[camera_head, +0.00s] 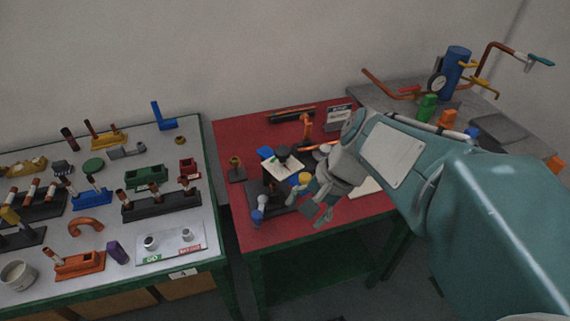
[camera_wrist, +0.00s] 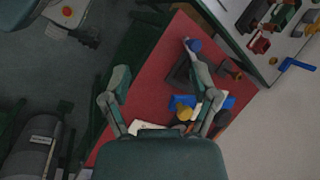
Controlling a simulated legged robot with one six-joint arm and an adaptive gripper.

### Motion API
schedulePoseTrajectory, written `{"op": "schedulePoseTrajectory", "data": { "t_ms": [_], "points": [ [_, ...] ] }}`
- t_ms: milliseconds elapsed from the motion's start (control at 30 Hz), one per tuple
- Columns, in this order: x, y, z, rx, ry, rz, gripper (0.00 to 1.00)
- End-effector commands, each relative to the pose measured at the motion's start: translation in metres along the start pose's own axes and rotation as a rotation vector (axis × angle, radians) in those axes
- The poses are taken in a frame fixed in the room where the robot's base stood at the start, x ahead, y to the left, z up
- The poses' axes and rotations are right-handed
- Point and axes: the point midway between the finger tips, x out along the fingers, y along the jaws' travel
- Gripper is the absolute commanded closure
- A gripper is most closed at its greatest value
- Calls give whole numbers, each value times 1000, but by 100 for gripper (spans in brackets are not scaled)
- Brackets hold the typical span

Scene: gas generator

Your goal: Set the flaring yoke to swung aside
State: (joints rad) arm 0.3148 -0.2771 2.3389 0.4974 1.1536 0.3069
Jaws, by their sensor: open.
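A dark bench fixture (camera_head: 272,184), apparently the flaring tool, stands on the red table. It has a black base, an upright, a pale plate on top and a blue knob (camera_head: 257,215) at its front left. A yellow knob (camera_head: 305,178) shows at its right. I cannot tell which part is the yoke or how it is set. My gripper (camera_head: 309,205) is open and empty, just right of the fixture and above the table. In the wrist view, my open fingers (camera_wrist: 160,70) straddle red tabletop; the blue knob (camera_wrist: 193,45) lies beyond the right finger, which partly hides the fixture.
The red table (camera_head: 235,135) also holds a small brown-topped stand (camera_head: 236,170), an orange-handled tool (camera_head: 306,130) and a dark sign (camera_head: 339,117). A grey table (camera_head: 215,235) with many fittings stands left, across a narrow gap. A bench with a blue cylinder (camera_head: 455,66) stands right.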

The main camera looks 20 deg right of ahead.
Motion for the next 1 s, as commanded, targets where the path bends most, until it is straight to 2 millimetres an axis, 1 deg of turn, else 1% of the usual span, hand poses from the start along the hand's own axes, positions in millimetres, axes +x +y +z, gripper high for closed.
{"op": "schedulePoseTrajectory", "data": {
  "t_ms": [33,67,100,133,167,267,300,433,567,600,667,700,800,900,1000],
  "points": [
    [0,0,0,-3,0,1,45],
    [0,0,0,-14,0,5,58],
    [1,-1,0,-44,0,16,76],
    [2,-1,0,-83,0,30,89],
    [4,-1,-1,-134,0,49,100],
    [10,-3,-4,-397,-6,142,100],
    [13,-5,-6,-526,-12,187,100],
    [21,-11,-13,-951,-49,333,100],
    [27,-23,-20,-1371,-117,478,100],
    [29,-28,-23,-1501,-144,522,100],
    [32,-36,-26,-1694,-190,589,100],
    [34,-42,-28,-1821,-223,635,100],
    [39,-60,-32,-2130,-324,750,100],
    [43,-76,-34,-2383,-428,851,100],
    [46,-88,-35,-2547,-509,923,100]
  ]
}}
